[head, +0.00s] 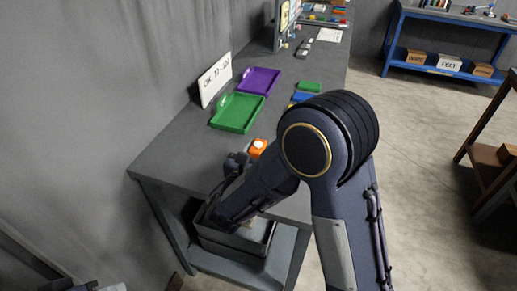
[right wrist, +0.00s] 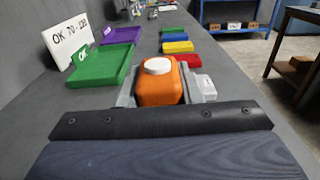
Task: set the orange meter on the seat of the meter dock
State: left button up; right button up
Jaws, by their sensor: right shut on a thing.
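The orange meter (head: 258,147) with a round white top is near the front part of the grey table. It also shows large and upright in the right wrist view (right wrist: 159,88). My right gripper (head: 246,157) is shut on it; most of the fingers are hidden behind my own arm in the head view. Grey parts flank the meter in the wrist view; I cannot tell which are fingers and which might be the meter dock. The dock's seat is not clearly visible. A bit of my left gripper (head: 98,287) seems to show at the bottom left edge, too cut off to judge.
A green tray (head: 236,113), a purple tray (head: 260,81) and a white sign (head: 215,79) stand on the table's left side. Small green (head: 309,86) and blue (head: 303,97) pieces lie to the right. A grey bin (head: 222,238) is below the table.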

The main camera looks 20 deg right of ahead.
jog(key=o, duration=1.1)
jog(key=shift+o, duration=0.2)
